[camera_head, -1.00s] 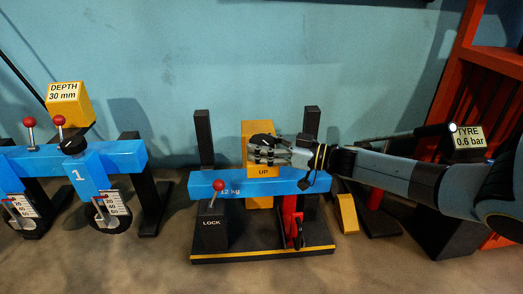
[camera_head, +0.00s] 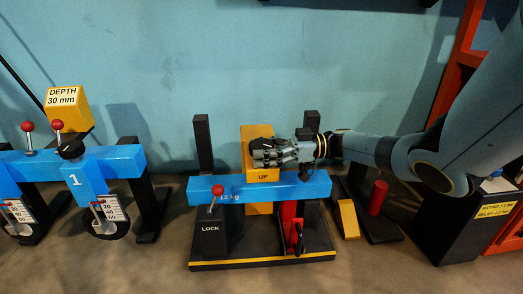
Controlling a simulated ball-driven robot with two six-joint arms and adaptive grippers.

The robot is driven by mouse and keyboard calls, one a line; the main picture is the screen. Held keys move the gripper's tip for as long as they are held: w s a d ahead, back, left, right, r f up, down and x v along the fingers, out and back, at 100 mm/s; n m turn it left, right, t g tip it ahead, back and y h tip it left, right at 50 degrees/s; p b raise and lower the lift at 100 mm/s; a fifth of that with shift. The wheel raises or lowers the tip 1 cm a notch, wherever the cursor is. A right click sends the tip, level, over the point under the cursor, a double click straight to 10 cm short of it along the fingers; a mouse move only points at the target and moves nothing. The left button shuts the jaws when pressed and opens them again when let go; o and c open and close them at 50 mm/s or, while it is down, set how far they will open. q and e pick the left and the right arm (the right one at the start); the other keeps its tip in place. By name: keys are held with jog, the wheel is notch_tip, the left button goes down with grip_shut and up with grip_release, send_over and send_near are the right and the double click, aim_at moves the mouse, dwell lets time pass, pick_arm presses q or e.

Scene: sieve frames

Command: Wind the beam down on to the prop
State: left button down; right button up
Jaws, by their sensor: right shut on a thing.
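The blue beam (camera_head: 315,184) lies level across a black stand, between two black uprights. A red upright piece (camera_head: 288,210), perhaps the prop, stands under the right half of the beam, with a dark hooked part in front. I cannot tell whether it touches the beam. My left gripper is out of view.
A red-knobbed lever (camera_head: 217,190) rises from a black LOCK block (camera_head: 211,238). A yellow wedge-like piece (camera_head: 347,218) and a red cylinder (camera_head: 378,197) stand to the right. Another blue frame (camera_head: 122,158) with gauges is at left. The floor in front is clear.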

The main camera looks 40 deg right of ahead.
jog(key=o, duration=1.2)
jog(key=shift+c, duration=0.2)
jog(key=v, duration=1.2)
